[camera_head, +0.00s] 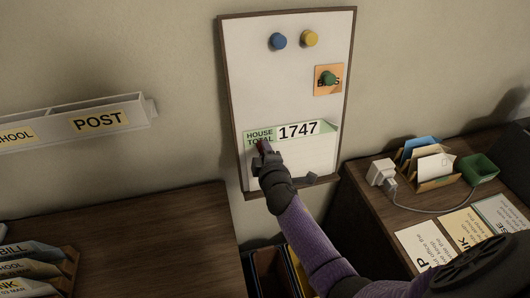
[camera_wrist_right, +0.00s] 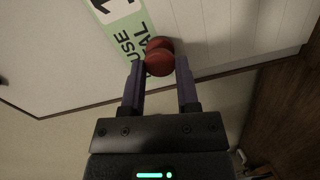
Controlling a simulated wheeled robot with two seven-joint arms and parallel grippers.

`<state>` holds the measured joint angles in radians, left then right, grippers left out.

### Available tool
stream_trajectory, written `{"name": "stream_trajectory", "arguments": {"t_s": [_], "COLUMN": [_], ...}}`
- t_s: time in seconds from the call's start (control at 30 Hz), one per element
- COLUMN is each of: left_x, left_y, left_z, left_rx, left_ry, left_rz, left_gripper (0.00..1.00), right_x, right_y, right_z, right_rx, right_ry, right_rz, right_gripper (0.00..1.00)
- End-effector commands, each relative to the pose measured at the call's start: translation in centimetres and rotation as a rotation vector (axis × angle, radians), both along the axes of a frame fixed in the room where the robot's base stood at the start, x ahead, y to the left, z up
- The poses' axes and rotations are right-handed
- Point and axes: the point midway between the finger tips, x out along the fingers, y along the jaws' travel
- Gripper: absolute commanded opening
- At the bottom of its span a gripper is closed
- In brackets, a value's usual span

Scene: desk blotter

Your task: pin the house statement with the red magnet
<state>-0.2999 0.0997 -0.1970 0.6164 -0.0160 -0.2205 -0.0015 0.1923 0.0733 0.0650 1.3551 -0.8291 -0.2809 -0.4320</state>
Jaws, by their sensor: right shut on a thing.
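My right gripper (camera_head: 263,152) reaches up to the header's left end and is shut on the red magnet (camera_wrist_right: 158,56). In the right wrist view the round magnet sits between my fingertips (camera_wrist_right: 160,70), over the edge of the green strip (camera_wrist_right: 125,30). I cannot tell whether the magnet touches the sheet. In the head view the gripper mostly hides the magnet. My left gripper is out of view.
Blue (camera_head: 278,41) and yellow (camera_head: 309,38) magnets sit high on the board. A green magnet (camera_head: 328,78) holds an orange note (camera_head: 321,90). A dark eraser-like block (camera_head: 312,178) is at the board's bottom edge. A POST rack (camera_head: 60,125) hangs left.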

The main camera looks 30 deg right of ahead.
Motion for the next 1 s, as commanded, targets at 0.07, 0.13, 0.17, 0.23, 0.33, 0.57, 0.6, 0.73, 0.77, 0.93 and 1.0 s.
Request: {"name": "stream_trajectory", "arguments": {"t_s": [0.07,0.13,0.17,0.23,0.33,0.57,0.6,0.73,0.77,0.93,1.0], "left_x": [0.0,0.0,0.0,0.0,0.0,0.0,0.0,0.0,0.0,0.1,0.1], "left_y": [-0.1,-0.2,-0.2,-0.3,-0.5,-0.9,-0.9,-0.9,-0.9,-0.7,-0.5], "left_z": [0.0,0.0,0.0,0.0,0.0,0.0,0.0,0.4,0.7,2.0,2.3], "left_rx": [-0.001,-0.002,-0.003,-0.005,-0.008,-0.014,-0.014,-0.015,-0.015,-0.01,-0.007], "left_ry": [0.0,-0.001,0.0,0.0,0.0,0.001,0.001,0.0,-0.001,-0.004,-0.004], "left_rz": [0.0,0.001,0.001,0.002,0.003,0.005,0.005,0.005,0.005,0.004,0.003], "left_gripper": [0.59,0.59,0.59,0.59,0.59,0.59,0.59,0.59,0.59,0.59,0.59], "right_x": [0.0,0.0,0.0,0.0,0.0,0.0,0.0,-0.8,-1.3,-5.0,-6.4], "right_y": [0.0,0.0,0.0,0.0,0.0,0.0,0.0,0.3,0.4,1.5,2.0], "right_z": [0.0,0.0,0.0,0.0,0.0,0.0,0.0,0.3,0.4,1.5,1.7], "right_rx": [0.0,0.0,0.0,0.0,0.0,0.0,0.0,0.0,0.0,0.0,0.001], "right_ry": [0.0,0.0,0.0,0.0,0.0,0.0,0.0,0.001,0.001,0.001,0.002], "right_rz": [0.0,0.0,0.0,0.0,0.0,0.0,0.0,0.0,0.0,0.0,0.0], "right_gripper": [0.0,0.0,0.0,0.44,0.66,0.81,0.81,0.81,0.81,0.81,0.81]}}
